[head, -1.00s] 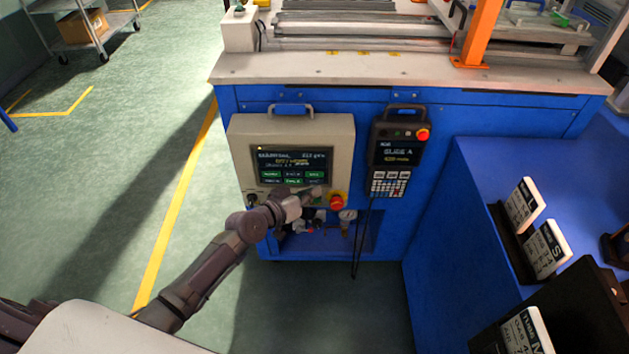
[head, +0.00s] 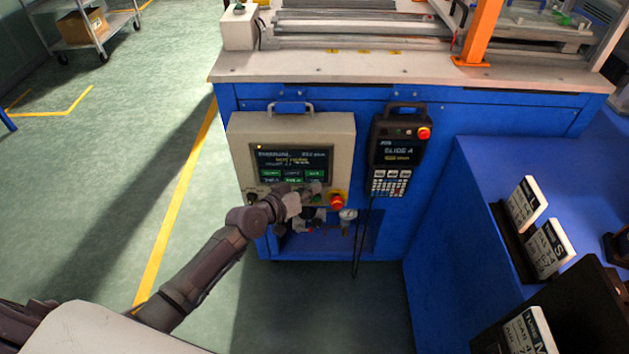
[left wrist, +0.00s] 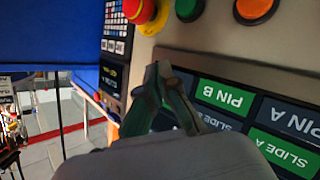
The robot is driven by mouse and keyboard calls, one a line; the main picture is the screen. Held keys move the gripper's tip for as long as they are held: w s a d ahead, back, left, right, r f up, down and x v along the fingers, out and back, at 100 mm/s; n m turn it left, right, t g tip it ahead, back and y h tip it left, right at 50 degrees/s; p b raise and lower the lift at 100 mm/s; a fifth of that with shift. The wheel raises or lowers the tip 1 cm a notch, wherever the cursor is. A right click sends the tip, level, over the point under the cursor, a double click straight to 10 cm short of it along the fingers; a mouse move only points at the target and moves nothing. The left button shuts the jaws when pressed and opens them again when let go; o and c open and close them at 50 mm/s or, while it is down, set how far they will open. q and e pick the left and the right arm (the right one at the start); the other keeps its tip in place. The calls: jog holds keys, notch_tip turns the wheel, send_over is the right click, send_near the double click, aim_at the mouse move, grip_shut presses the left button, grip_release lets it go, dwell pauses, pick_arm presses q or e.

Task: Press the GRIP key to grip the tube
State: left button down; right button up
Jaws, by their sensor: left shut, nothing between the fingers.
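The control panel (head: 240,150) is a beige box on the front of the blue machine. Its dark screen (head: 285,152) has two rows of green and dark keys at the bottom. In the left wrist view the screen is upside down, with a green PIN B key (left wrist: 225,96), a dark PIN A key (left wrist: 298,122) and a green SLIDE A key (left wrist: 283,152). No GRIP label is legible. My left gripper (head: 312,189) is shut and empty at the screen's lower right. Its fingertips (left wrist: 162,72) hide part of the panel beside PIN B; contact is unclear. The tube is not identifiable.
A red emergency knob (head: 337,202) sits right of my left gripper, with green and orange (left wrist: 255,8) buttons along the panel edge. A keypad pendant (head: 388,150) hangs to the right. Labelled stands (head: 547,249) are on the blue surface at right. Open floor lies left.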

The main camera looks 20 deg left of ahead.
pick_arm(q)
jog(key=shift+w+a, duration=0.1)
jog(key=shift+w, duration=0.2)
pick_arm(e)
jog(key=shift+a+f, duration=0.3)
jog(key=shift+a, duration=0.05)
jog(key=shift+r, duration=0.1)
dwell(0.4)
pick_arm(q)
jog(key=shift+s, duration=0.4)
jog(key=shift+s+d, duration=0.2)
jog(key=shift+s, duration=0.15)
pick_arm(e)
jog(key=shift+w+d+r, duration=0.1)
jog(key=shift+d+r, duration=0.25)
jog(key=shift+d, duration=0.1)
pick_arm(q)
jog(key=shift+s, duration=0.1)
pick_arm(e)
jog(key=shift+r, duration=0.1)
